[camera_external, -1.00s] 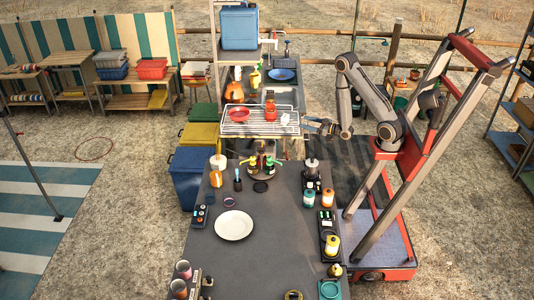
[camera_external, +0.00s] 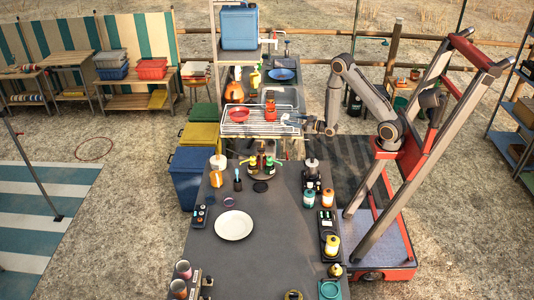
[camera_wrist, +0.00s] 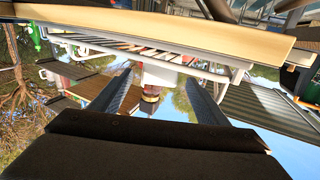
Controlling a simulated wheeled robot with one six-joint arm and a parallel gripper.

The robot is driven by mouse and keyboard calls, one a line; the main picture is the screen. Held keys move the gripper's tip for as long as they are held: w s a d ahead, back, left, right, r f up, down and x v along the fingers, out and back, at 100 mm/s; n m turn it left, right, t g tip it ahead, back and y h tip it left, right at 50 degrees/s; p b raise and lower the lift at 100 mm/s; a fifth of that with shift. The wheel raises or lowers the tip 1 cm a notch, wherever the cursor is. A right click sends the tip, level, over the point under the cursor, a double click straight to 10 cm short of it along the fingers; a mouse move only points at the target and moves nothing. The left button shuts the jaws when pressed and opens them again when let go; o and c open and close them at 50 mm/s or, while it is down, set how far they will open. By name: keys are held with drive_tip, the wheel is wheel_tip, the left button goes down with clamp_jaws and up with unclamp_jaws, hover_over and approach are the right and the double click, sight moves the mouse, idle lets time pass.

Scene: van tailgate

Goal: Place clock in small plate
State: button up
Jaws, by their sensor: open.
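A small white object (camera_external: 285,118), possibly the clock, stands at the right end of a wire rack; its face cannot be made out. My gripper (camera_external: 302,121) is open at the rack's right edge, beside this object. In the wrist view, which looks upside down, a white block (camera_wrist: 160,75) shows between the tips of my two spread fingers; contact cannot be told. A red dish (camera_external: 238,114), perhaps the small plate, lies on the rack's left part. A larger white plate (camera_external: 234,226) lies empty on the front table.
A red-orange jar (camera_external: 270,108) stands on the wire rack (camera_external: 250,130), close left of the white object. A blue plate (camera_external: 282,74) lies on the counter behind.

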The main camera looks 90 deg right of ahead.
drive_tip(key=shift+x, duration=1.4)
drive_tip(key=c, duration=1.3)
drive_tip(key=shift+r, duration=0.15)
wheel_tip(320, 180, up, 10)
drive_tip(key=shift+b, duration=0.45)
drive_tip(key=shift+s, duration=0.1)
